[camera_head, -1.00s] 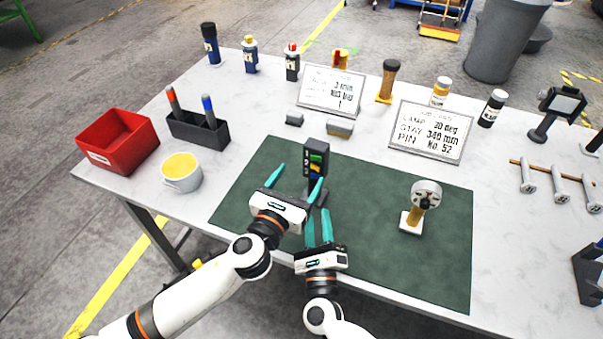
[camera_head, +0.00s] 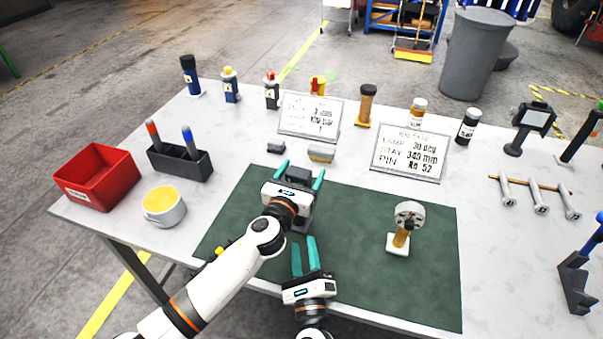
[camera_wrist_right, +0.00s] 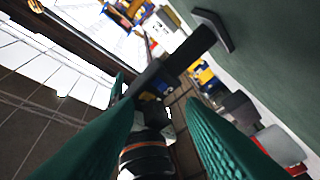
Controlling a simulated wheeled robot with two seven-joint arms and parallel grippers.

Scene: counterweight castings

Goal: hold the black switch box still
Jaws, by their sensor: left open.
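The black switch box (camera_head: 299,174) stands on the green mat (camera_head: 348,220), mostly hidden behind my left gripper (camera_head: 300,176) in the head view. The left gripper is open, with one teal finger at each side of the box's top; I cannot tell whether they touch it. In the right wrist view the dark box (camera_wrist_right: 152,80) appears tilted, with a blue switch and a post running to its foot. My right gripper (camera_head: 304,240) is open and empty, nearer the front edge than the box.
A dial gauge on a stand (camera_head: 405,228) stands on the mat to the right. A yellow-filled cup (camera_head: 163,207), a red bin (camera_head: 97,178) and a pen holder (camera_head: 180,163) stand left. Two signs (camera_head: 310,116) (camera_head: 410,153) and several bottles line the back.

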